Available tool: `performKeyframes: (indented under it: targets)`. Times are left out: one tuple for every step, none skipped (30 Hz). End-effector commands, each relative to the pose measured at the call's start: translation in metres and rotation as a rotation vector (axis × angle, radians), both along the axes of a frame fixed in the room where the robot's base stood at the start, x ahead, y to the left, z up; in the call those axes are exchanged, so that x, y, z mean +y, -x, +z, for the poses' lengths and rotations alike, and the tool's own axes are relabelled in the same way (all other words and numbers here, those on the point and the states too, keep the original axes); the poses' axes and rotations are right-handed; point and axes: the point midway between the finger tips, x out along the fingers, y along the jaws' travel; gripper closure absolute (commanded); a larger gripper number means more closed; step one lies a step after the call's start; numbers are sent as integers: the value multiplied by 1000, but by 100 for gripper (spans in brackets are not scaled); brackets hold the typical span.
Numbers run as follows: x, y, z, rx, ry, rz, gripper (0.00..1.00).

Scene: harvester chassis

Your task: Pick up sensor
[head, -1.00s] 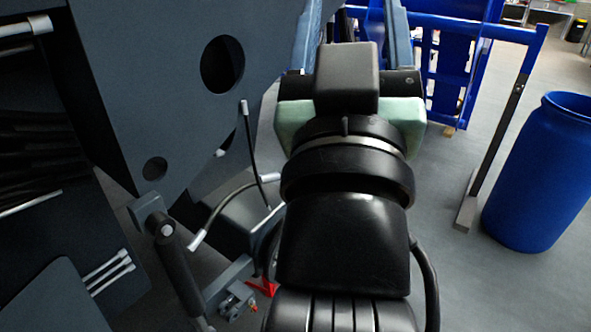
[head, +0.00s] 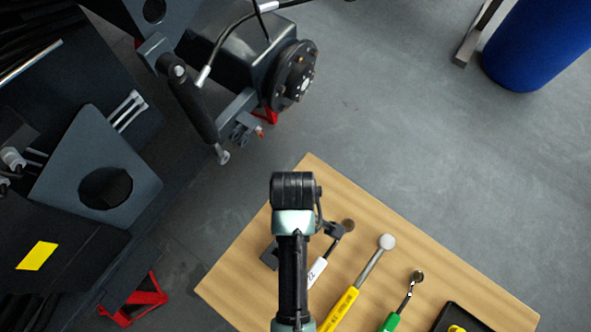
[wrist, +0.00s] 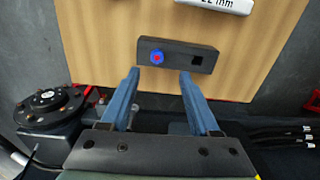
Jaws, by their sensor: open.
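The sensor appears to be a dark oblong block (wrist: 178,55) lying on the wooden table top in the wrist view. Its face has a blue ring with a red centre near the left end and a small black square near the right. My gripper (wrist: 160,73) is open and empty, its two blue fingers pointing at the block's near edge. The left fingertip is by the left end, the right one below the right half. I cannot tell the height gap. In the head view a dark block (head: 270,255) shows partly behind my arm, which hides my fingers.
The wooden table (head: 450,275) holds a yellow-handled tool (head: 341,310), a green-handled tool (head: 391,321), a white-labelled tool (head: 317,271) and a black tray (head: 462,318). The dark machine (head: 95,185) stands left. Grey floor is clear at the right, before a blue barrel (head: 535,45).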

Motion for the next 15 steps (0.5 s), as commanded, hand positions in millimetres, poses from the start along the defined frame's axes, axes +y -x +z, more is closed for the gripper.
performKeyframes:
  targets:
    - [0,1,-8,4,0,-1,38]
    - [0,0,-12,1,0,-1,38]
    - [0,0,-16,1,0,-1,38]
    - [0,0,-19,0,0,-1,38]
    - [0,0,-20,-1,1,-1,38]
    - [0,0,-22,-1,1,-1,38]
    - [0,0,-23,-1,1,-2,38]
    - [-1,-1,-25,-1,0,-2,38]
    - [-1,-1,-27,-2,0,-2,38]
    - [-1,-1,-30,-1,1,-2,38]
    - [-2,-1,-33,0,0,-3,38]
    - [-2,-1,-38,0,0,-3,38]
    - [-3,-2,-42,0,0,-3,38]
    - [-3,-2,-46,0,0,-3,38]
    - [-4,-2,-51,-1,1,-3,38]
